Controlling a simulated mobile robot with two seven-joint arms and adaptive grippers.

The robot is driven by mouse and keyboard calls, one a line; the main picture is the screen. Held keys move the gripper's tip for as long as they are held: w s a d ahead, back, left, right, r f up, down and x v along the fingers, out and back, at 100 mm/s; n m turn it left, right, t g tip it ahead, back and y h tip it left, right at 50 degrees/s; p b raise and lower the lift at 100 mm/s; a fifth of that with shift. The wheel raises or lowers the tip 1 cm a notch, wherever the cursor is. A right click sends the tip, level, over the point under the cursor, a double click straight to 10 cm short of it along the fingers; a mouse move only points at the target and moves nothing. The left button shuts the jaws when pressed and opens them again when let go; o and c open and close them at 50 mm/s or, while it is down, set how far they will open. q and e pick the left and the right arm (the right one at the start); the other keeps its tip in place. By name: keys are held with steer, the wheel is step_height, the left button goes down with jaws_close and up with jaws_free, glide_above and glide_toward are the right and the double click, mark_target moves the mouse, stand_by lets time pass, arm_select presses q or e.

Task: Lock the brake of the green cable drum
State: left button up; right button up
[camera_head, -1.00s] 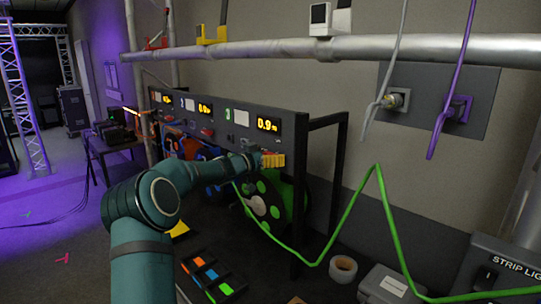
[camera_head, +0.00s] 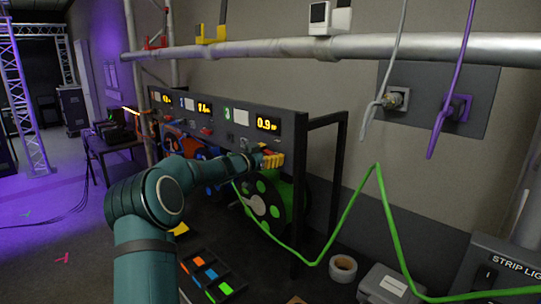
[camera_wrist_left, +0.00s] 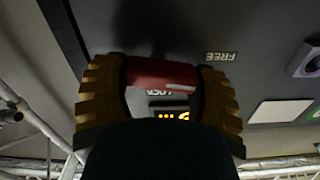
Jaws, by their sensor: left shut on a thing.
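The green cable drum (camera_head: 270,203) sits under the right end of a dark panel, partly behind my left arm. Its green cable (camera_head: 345,205) runs out to the right. My left gripper (camera_head: 271,160), with yellow finger pads, is at the panel face below the display reading about 0.9. In the left wrist view, my left gripper (camera_wrist_left: 160,88) is shut on a red brake handle (camera_wrist_left: 160,73). An upside-down LOCK label (camera_wrist_left: 160,92) shows beside the handle, partly covered. A FREE label (camera_wrist_left: 221,56) lies to its right. My right gripper is not in view.
A metal truss tube (camera_head: 400,46) crosses above the panel. A black frame post (camera_head: 338,165) stands right of the drum. A tray of coloured pieces (camera_head: 207,270), a tape roll (camera_head: 343,268) and a grey box (camera_head: 385,285) lie below. Orange and blue drums are farther left.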

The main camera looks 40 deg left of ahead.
arm_select(q)
steer(key=m, duration=0.3)
steer(key=shift+d+m+b, duration=0.15)
steer(key=shift+m+b, duration=0.15)
steer(key=shift+b, duration=0.1)
steer(key=m+b, duration=0.1)
steer(key=m, duration=0.2)
steer(key=shift+d+f+m, duration=0.1)
steer(key=shift+f+m, duration=0.05)
steer(key=shift+m, duration=0.15)
steer(key=m+b, duration=0.3)
steer(key=m, duration=0.1)
steer(key=shift+d+f+m, duration=0.1)
steer(key=shift+d+m, duration=0.05)
steer(key=shift+m, duration=0.15)
steer(key=shift+m+b, duration=1.05)
steer(key=shift+m, duration=0.85)
steer(key=shift+s, duration=0.1)
steer(key=o, duration=1.2)
steer(key=s, duration=0.8)
steer(key=s+a, duration=0.1)
steer(key=s, duration=0.3)
